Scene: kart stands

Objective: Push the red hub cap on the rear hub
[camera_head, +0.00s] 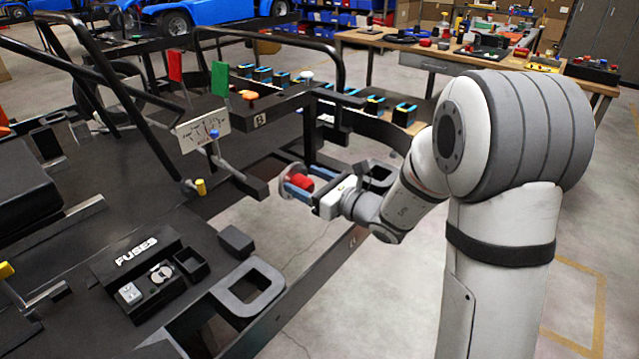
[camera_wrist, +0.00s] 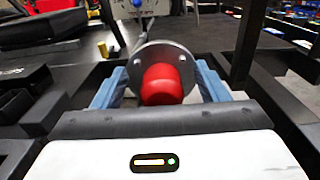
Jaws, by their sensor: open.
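The red hub cap (camera_head: 303,184) sits against the face of the round grey rear hub (camera_head: 283,190) at the kart frame's near side. In the wrist view the red cap (camera_wrist: 162,84) covers the middle of the grey hub disc (camera_wrist: 150,52), and its rounded end faces my camera. My gripper (camera_head: 302,178) reaches in from the right, its blue fingers open on either side of the cap. The wrist view shows gaps between the cap and both fingers (camera_wrist: 162,88). The joint between cap and hub is hidden.
Black frame rails and a hooped bar (camera_head: 340,75) surround the hub. A FUSES box (camera_head: 137,275) lies on the frame at lower left. A grey lever with a blue knob (camera_head: 214,134) stands left of the hub. A wooden workbench (camera_head: 440,62) stands behind; open floor lies below.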

